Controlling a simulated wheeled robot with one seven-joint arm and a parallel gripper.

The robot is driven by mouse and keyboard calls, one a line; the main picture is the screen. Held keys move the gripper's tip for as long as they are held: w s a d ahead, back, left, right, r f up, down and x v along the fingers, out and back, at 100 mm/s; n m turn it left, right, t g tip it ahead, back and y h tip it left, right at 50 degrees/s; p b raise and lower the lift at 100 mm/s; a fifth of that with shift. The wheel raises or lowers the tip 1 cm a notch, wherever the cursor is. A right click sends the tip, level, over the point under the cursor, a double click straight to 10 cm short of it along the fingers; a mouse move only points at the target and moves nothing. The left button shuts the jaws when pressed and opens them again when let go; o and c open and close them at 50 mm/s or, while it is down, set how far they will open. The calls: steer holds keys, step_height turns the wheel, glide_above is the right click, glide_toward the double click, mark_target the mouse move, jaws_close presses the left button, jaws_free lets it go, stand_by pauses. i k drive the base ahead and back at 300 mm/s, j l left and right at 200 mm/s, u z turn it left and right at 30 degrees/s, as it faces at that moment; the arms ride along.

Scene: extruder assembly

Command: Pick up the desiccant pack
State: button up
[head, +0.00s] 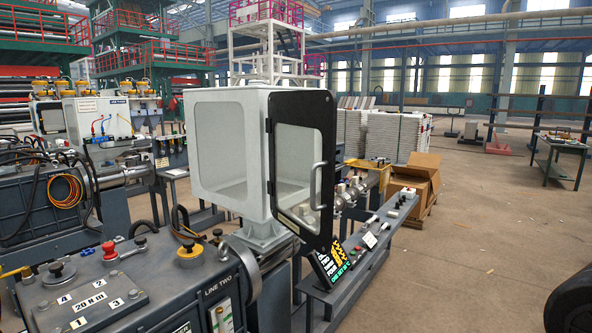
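I cannot pick out a desiccant pack for certain in the head view. A small white flat item (369,240) lies on the long control ledge, but it is too small to identify. A pale grey cabinet (257,111) with clear windows stands on a pedestal above the machine. Its black-framed door (327,113) with a grey handle stands swung out toward the right. The part of the interior that shows through the side window looks empty; the door hides some of the rest. My gripper is not in view.
The machine top (150,270) in front carries knobs, a red button (109,250) and a numbered plate (88,305). A control ledge (345,280) with a lit display runs beside it. Cardboard boxes (413,178) and a small table (560,147) stand farther back. Open floor lies at the right.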

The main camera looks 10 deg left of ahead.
mark_target(392, 215)
steer(key=i+z, duration=0.25)
steer(key=i, duration=3.9)
steer(key=i+l+u, duration=0.15)
steer(key=i, duration=0.6)
